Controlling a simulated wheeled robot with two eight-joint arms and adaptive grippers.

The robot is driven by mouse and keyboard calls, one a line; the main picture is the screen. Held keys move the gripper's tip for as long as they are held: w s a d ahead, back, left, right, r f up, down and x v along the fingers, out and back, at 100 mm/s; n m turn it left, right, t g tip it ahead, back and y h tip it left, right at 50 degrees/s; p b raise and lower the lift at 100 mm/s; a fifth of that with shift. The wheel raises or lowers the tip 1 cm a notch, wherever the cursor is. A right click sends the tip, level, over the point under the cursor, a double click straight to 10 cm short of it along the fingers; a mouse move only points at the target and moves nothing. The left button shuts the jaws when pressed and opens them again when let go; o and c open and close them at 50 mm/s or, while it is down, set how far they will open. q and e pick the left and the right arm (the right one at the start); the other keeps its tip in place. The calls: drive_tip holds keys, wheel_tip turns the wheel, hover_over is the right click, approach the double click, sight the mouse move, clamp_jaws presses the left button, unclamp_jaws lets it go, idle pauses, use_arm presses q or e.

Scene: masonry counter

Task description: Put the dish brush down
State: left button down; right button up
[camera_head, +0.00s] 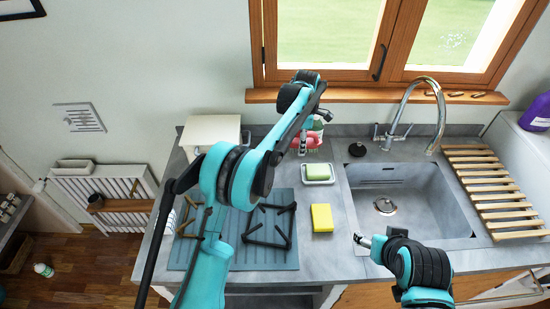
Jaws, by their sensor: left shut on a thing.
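My left arm reaches over the counter from the left, and its gripper (303,145) points down near the back of the counter, left of the sink. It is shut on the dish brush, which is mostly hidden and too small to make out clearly. A pinkish-red thing (313,139) shows right beside the fingers; I cannot tell whether it is part of the brush. My right gripper (360,240) is low over the counter's front, by the sink's near left corner. Its fingers are too small to tell if they are open.
A green soap bar (317,172) lies in a white dish behind a yellow sponge (321,218). The sink (400,185) with its tall tap (408,105) is to the right, beside a wooden slatted rack (490,190).

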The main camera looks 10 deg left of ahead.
use_arm(q)
drive_tip(key=w+a+f, duration=0.1)
drive_tip(key=a+f, duration=0.1)
drive_tip(key=a, duration=0.1)
drive_tip(key=w+a+f+b, duration=0.1)
drive_tip(key=a+f, duration=0.1)
drive_tip(key=a, duration=0.2)
drive_tip(key=w+a+f+b, duration=0.1)
drive_tip(key=a+f, duration=0.2)
drive_tip(key=a, duration=0.1)
drive_tip(key=shift+w, duration=0.25)
wheel_tip(320, 180, down, 3)
drive_tip(key=shift+a+r+b, duration=0.1)
drive_tip(key=shift+r+b, duration=0.1)
drive_tip(key=shift+b, duration=0.35)
drive_tip(key=shift+f, duration=0.55)
drive_tip(key=shift+f+b, duration=0.5)
drive_tip(key=shift+f, duration=0.1)
drive_tip(key=c, duration=1.3)
unclamp_jaws()
drive_tip(key=o, duration=0.5)
